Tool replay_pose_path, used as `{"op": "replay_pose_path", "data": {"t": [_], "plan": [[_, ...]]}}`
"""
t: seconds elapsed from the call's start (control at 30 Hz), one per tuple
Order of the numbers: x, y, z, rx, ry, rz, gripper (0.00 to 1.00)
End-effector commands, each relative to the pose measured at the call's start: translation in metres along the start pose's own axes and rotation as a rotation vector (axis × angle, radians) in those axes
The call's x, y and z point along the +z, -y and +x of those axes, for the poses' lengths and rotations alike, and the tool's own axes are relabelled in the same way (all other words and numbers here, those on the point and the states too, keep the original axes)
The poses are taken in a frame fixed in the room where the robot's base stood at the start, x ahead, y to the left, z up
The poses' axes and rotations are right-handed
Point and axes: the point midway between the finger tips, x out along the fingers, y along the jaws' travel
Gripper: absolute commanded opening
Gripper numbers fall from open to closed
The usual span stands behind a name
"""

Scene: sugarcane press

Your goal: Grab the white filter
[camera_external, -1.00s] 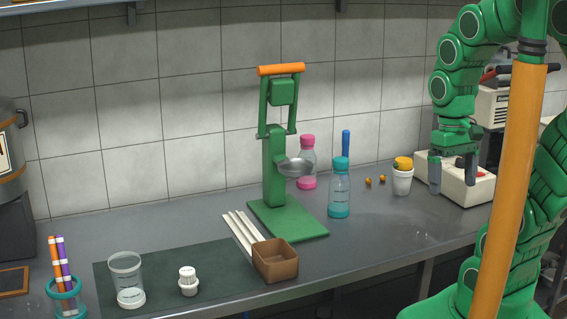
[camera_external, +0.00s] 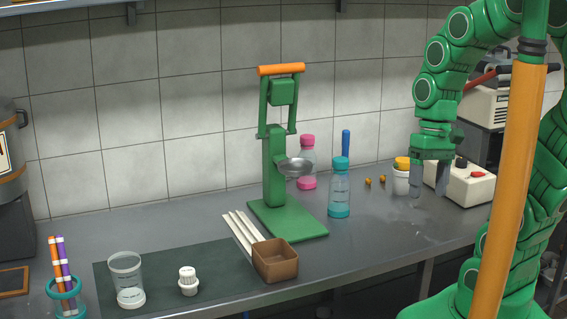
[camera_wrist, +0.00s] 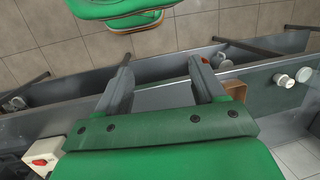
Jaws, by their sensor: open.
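The white filter (camera_external: 188,281) appears to be the small, ribbed white piece standing on the dark mat at the front left of the counter. In the wrist view it seems to be the white piece (camera_wrist: 284,80) at the far right.
A clear cup (camera_external: 126,280) stands left of the filter, and a brown box (camera_external: 275,262) stands right of it. A white switch box (camera_external: 470,187) is behind my gripper.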

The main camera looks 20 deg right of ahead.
Motion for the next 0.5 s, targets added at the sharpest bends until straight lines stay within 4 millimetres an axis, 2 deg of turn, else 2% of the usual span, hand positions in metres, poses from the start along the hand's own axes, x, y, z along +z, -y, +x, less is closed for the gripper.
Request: {"op": "replay_pose_path", "data": {"t": [0.03, 0.2, 0.5], "plan": [[-0.008, 0.015, 0.003, -0.036, 0.012, -0.008, 0.69], [-0.031, 0.064, 0.009, -0.164, 0.043, -0.011, 0.69], [-0.064, 0.148, 0.017, -0.379, 0.128, 0.033, 0.69]]}}
